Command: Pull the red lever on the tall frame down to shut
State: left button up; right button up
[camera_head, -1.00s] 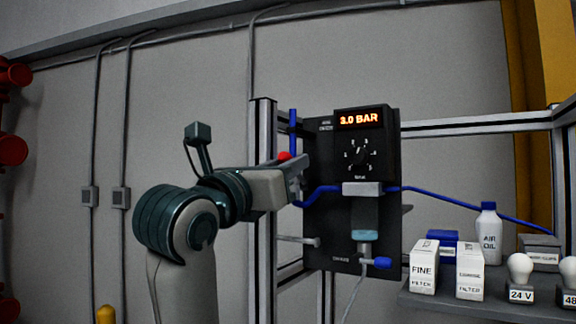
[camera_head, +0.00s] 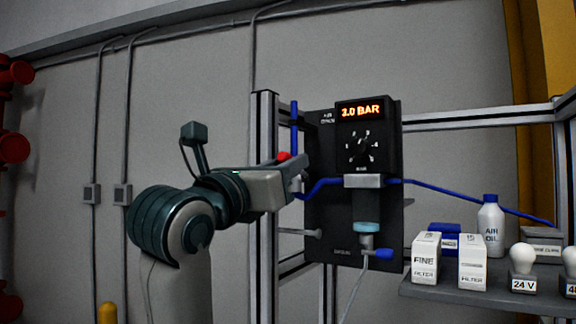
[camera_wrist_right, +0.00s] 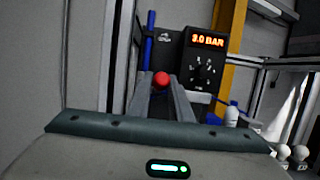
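The red lever's round knob (camera_head: 284,156) shows at the left edge of a black panel (camera_head: 325,225) on the tall metal frame (camera_head: 264,230). My left gripper is not in view.
The panel carries a lit display (camera_head: 360,110) reading 3.0 BAR, a dial (camera_head: 360,148) and a blue hose (camera_head: 450,195). A grey shelf (camera_head: 460,292) at the right holds filter boxes, an oil bottle (camera_head: 490,228) and bulbs. A frame upright stands close to my right gripper.

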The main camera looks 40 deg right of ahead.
jog(key=shift+s+a+f+b, duration=0.1)
jog(key=shift+a+f+b, duration=0.1)
jog(key=shift+f+b, duration=0.3)
jog(key=shift+f, duration=0.2)
jog(key=shift+a+f+b, duration=0.1)
jog(key=shift+f+b, duration=0.4)
jog(key=shift+f, duration=0.1)
jog(key=o, duration=0.8)
jog(key=shift+s+a, duration=0.1)
jog(key=shift+a, duration=0.1)
jog(key=s+a+b, duration=0.1)
jog(key=s+a, duration=0.2)
jog(key=a, duration=0.5)
jog(key=shift+s, duration=0.2)
